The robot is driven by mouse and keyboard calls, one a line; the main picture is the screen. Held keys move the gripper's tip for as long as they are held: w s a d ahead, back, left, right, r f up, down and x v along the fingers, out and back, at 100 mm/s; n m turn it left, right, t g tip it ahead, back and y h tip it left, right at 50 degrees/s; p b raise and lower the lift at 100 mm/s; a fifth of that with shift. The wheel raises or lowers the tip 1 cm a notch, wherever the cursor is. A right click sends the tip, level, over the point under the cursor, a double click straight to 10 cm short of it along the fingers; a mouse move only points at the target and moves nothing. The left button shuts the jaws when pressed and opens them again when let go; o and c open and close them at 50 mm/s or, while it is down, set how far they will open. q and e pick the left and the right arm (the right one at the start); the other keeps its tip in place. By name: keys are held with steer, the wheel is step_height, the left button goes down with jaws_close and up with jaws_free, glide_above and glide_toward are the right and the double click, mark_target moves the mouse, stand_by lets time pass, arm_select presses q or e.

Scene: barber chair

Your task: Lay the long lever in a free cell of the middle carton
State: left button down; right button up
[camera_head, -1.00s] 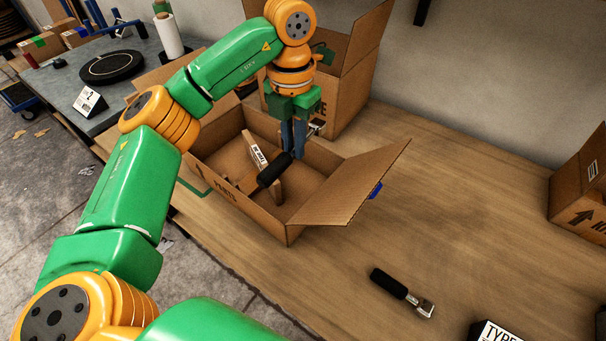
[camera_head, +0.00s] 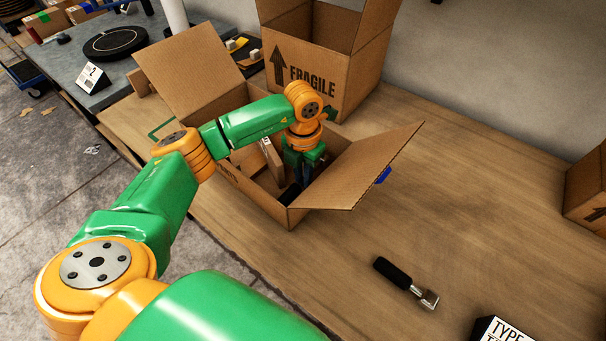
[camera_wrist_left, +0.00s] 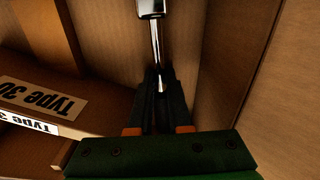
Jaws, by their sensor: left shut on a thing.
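The middle carton (camera_head: 262,203) stands open on the wooden table, its flaps spread. My left gripper (camera_head: 301,172) is down inside it, between a cardboard piece (camera_head: 270,157) and the right wall. It is shut on the long lever, whose black handle (camera_head: 290,192) shows partly near the front wall. In the left wrist view the lever's shiny metal shaft (camera_wrist_left: 156,45) runs up from the fingertips (camera_wrist_left: 160,90), with cardboard on both sides. Whether the lever touches the carton floor cannot be told. My right gripper is not in view.
Another black-handled lever (camera_head: 405,282) lies on the table at right. A tall FRAGILE carton (camera_head: 315,80) stands behind the middle one. The carton's right flap (camera_head: 370,170) sticks out over the table. A TYPE sign (camera_head: 497,332) is at the lower edge. The table's right middle is clear.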

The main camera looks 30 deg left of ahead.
arm_select(q)
steer(key=shift+f, duration=0.2)
steer(key=c, duration=0.8)
jaws_free()
steer(key=shift+r, duration=0.1)
steer(key=shift+c, duration=0.2)
steer(key=shift+r, duration=0.1)
steer(key=shift+r, duration=0.3)
step_height(320, 180, up, 12)
steer(key=shift+f, duration=0.25)
